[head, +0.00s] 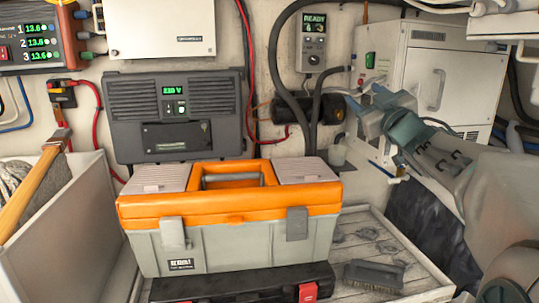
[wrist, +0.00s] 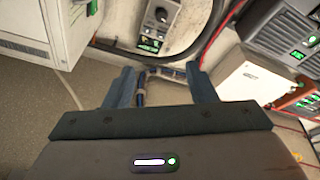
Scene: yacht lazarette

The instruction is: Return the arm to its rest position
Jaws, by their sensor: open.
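My arm reaches in from the right in the head view. My gripper (head: 360,104) hangs raised in front of the white cabinet (head: 440,75), above the right side of the bench. In the wrist view my gripper (wrist: 163,74) shows two blue-grey fingers spread wide apart. Nothing is held between them; hoses and small fittings show in the gap, and I cannot tell how far behind it they are.
An orange-lidded grey toolbox (head: 230,215) stands on a slatted bench (head: 425,285), with a black case (head: 240,285) in front and a brush (head: 374,275) beside it. A bin (head: 75,225) stands left. Wall units, including a READY panel (head: 313,42), and hoses crowd the back.

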